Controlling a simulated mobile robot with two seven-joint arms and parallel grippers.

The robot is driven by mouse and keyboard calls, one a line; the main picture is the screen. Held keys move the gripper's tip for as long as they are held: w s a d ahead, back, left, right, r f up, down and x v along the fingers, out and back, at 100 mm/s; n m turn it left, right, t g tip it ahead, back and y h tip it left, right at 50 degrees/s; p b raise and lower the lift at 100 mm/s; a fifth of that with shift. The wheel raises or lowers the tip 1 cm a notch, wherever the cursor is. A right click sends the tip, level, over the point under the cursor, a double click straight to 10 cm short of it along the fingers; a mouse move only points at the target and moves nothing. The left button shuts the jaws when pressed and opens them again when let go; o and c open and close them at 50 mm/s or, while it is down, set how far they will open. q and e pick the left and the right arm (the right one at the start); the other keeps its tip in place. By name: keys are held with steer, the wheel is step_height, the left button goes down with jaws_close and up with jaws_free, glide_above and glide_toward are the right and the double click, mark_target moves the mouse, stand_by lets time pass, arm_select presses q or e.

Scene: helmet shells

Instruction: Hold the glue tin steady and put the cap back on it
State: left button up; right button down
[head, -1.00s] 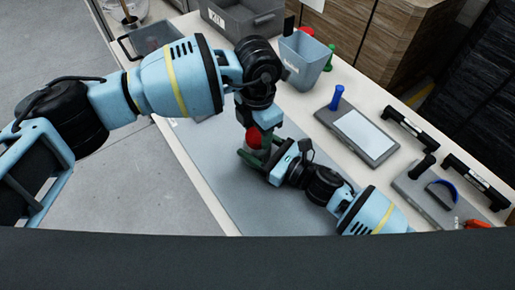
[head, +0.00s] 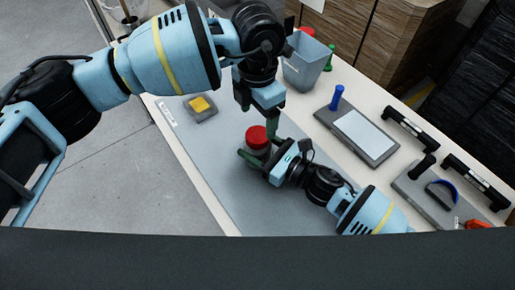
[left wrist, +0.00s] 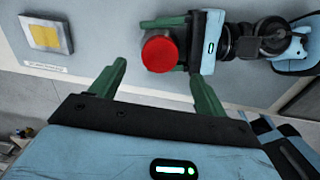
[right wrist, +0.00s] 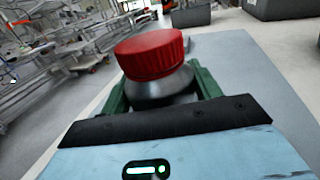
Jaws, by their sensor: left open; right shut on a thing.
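The glue tin (right wrist: 160,90) is grey and stands upright on the grey mat. My right gripper (right wrist: 160,84) is shut around its body from the side; it also shows in the head view (head: 254,160). The red ribbed cap (head: 256,135) sits on top of the tin and shows in the right wrist view (right wrist: 152,55) and left wrist view (left wrist: 160,53). I cannot tell how tightly it is seated. My left gripper (head: 259,110) is open and empty above the cap, apart from it. In the left wrist view the cap appears beyond and between its fingers (left wrist: 160,78).
A yellow block on a grey pad (head: 201,107) lies at the mat's far left. A blue-grey bin (head: 305,62), a tablet-like board (head: 358,134) and black handles (head: 405,127) stand along the table's right side. The mat (head: 210,150) left of the tin is clear.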

mark_target(269, 153)
arm_select(q)
step_height(269, 153, up, 6)
steer(key=shift+r, duration=0.15)
stand_by(0.3)
arm_select(e)
steer(key=shift+c, duration=1.3)
jaws_free()
steer(key=v, duration=0.6)
steer(key=shift+s+d+f+b, duration=0.1)
steer(key=shift+s+d+b, duration=0.15)
steer(key=shift+b, duration=0.1)
arm_select(q)
steer(key=shift+f, duration=1.05)
arm_select(e)
steer(key=shift+s+d, duration=0.35)
steer(key=shift+d, duration=0.1)
